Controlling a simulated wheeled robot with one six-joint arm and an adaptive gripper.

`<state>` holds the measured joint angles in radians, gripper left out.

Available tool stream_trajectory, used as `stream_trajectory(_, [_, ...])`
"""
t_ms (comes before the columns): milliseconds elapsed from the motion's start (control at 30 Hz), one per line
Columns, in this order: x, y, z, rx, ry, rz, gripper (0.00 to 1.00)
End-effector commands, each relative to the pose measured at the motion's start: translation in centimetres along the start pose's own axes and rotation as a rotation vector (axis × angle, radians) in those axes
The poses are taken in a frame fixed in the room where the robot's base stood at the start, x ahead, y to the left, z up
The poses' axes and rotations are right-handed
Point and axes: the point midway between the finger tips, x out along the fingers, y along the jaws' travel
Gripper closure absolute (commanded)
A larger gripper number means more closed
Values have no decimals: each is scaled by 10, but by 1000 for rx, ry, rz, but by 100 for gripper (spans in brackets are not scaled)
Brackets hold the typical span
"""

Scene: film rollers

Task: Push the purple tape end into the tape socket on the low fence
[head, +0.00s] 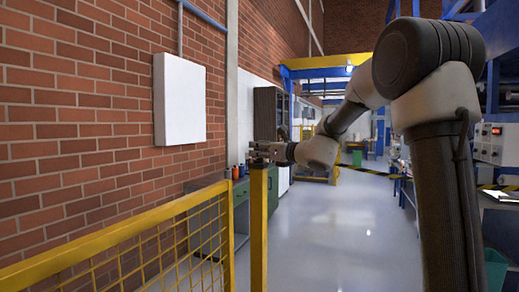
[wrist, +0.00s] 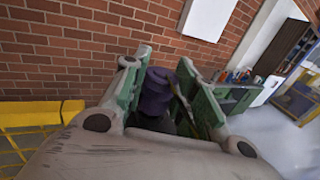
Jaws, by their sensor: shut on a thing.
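My gripper (head: 258,152) is at the top of the yellow fence post (head: 259,225) in the head view. In the wrist view, the green-padded fingers of my gripper (wrist: 165,80) are shut on the purple tape end (wrist: 156,92), a dark purple rounded piece. A thin yellowish strip shows beside it, by the right finger. I cannot make out the tape socket, and I cannot tell whether the tape end touches the post. The low yellow fence (head: 120,240) with mesh runs to the near left; its rail (wrist: 35,115) also shows at left in the wrist view.
A brick wall (head: 80,110) with a white panel (head: 180,98) stands at left. A yellow-black tape (head: 375,172) spans the aisle behind my arm. A green workbench (head: 215,205) with small bottles is behind the fence. The grey floor (head: 350,240) right of the post is clear.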

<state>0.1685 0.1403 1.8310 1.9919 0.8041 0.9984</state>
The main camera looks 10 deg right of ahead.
Motion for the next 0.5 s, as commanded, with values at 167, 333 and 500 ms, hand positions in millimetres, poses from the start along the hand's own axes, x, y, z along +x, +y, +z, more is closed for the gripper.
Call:
stream_trajectory(167, [0,0,-3,1,0,0,67])
stream_trajectory(333, [0,0,-3,0,0,0,47])
stream_trajectory(500, [0,0,-3,0,0,0,47])
